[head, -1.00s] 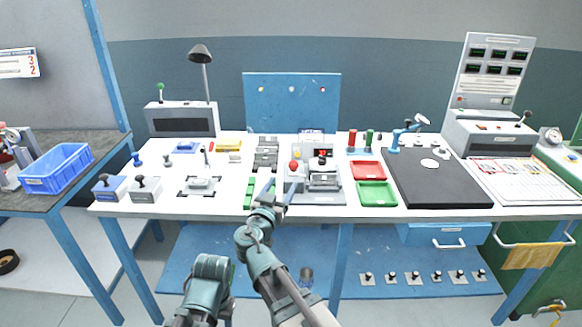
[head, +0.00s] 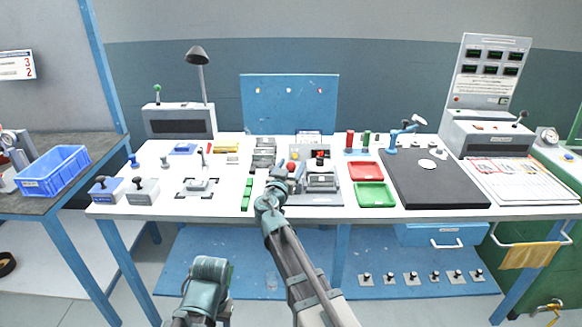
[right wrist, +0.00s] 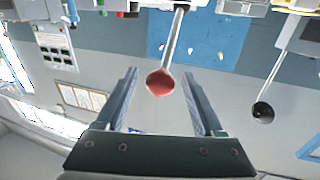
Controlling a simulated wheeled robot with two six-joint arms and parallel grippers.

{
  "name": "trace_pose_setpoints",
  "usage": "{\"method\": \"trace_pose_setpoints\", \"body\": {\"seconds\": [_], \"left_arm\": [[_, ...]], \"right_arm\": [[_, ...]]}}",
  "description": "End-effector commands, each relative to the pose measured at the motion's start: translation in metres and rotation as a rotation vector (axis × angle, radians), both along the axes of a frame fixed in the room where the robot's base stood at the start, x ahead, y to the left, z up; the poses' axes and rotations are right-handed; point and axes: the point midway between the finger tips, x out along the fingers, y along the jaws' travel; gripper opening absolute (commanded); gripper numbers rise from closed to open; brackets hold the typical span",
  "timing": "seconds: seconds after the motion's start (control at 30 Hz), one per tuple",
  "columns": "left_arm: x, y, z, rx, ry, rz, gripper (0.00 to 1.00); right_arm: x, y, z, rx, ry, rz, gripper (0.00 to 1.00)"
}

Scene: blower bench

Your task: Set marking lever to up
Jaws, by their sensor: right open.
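A lever with a red ball knob (head: 291,166) stands at the left of a grey station (head: 318,198) near the middle of the bench; I take it for the marking lever. In the right wrist view, which is upside down, its red knob (right wrist: 160,84) and silver stem (right wrist: 176,38) show between my two fingers. My right gripper (head: 283,174) is open at the knob. The fingers (right wrist: 160,74) stand apart on both sides, with gaps visible. The arm hides the lever's lower part in the head view. My left arm shows low in the picture, without its gripper.
Green blocks (head: 247,194) lie left of the gripper. A red tray (head: 364,171) and a green tray (head: 375,195) sit to the right, beside a black mat (head: 440,187).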

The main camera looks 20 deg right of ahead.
Motion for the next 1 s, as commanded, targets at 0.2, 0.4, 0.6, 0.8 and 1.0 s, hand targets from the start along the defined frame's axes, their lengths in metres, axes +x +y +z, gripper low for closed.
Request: {"method": "trace_pose_setpoints", "body": {"seconds": [0.2, 0.4, 0.6, 0.8, 1.0], "left_arm": [[0.0, 0.0, 0.0, 0.0, 0.0, 0.0, 0.5], [0.0, 0.0, 0.0, 0.0, 0.0, 0.0, 0.5], [0.0, 0.0, 0.0, 0.0, 0.0, 0.0, 0.5], [0.0, 0.0, 0.0, 0.0, 0.0, 0.0, 0.5], [0.0, 0.0, 0.0, 0.0, 0.0, 0.0, 0.5]], "right_arm": [[-0.0002, 0.0, 0.0, 0.0, 0.0, 0.0, 0.52], [-0.0003, 0.0001, 0.0, 0.0, 0.0, 0.0, 0.16], [-0.0004, 0.0001, 0.0, 0.0, 0.0, 0.0, 0.0], [-0.0004, 0.0001, 0.0, 0.0, 0.0, 0.0, 0.0], [-0.0004, 0.0001, 0.0, 0.0, 0.0, 0.0, 0.0]]}}
